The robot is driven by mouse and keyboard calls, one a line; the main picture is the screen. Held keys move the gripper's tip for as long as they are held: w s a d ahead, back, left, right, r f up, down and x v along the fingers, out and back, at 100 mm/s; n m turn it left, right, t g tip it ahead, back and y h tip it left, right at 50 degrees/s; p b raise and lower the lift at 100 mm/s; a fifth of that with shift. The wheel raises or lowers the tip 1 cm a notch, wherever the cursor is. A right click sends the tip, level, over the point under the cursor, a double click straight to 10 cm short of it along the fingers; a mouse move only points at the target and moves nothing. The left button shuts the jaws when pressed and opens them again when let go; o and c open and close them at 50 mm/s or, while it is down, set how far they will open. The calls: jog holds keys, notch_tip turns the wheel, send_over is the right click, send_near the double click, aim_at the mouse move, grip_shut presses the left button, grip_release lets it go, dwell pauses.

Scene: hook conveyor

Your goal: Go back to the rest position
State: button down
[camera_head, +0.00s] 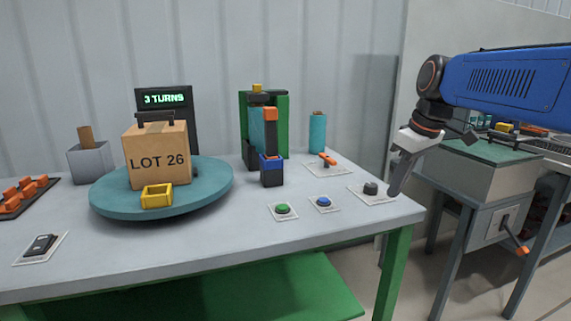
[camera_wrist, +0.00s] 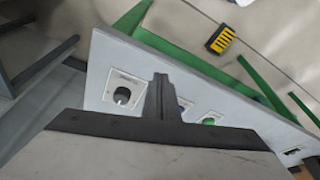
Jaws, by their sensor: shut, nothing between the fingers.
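My gripper (camera_head: 395,190) is shut and empty at the right end of the grey worktable (camera_head: 330,240). In the head view its dark fingers point down beside a dark knob on a white plate (camera_head: 371,189). I cannot tell from this view whether they touch it. In the wrist view the closed fingers (camera_wrist: 160,82) show as one dark bar over the table edge, and the knob (camera_wrist: 123,96) is apart from them on the left.
A teal turntable (camera_head: 105,202) bears a box marked LOT 26 (camera_head: 157,160) and a yellow frame (camera_head: 157,196). A green button (camera_head: 282,209) and blue button (camera_head: 323,203) are near the front edge. A second bench (camera_head: 470,180) stands at the right. A display (camera_head: 165,98) reads "3 TURNS".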

jog(key=s+d+f+m+t+h, duration=0.1)
jog(key=s+f+m, duration=0.6)
jog(key=s+f, duration=1.3)
jog(key=s+d+t, duration=0.1)
jog(key=s, duration=0.2)
jog(key=shift+d+h, duration=0.4)
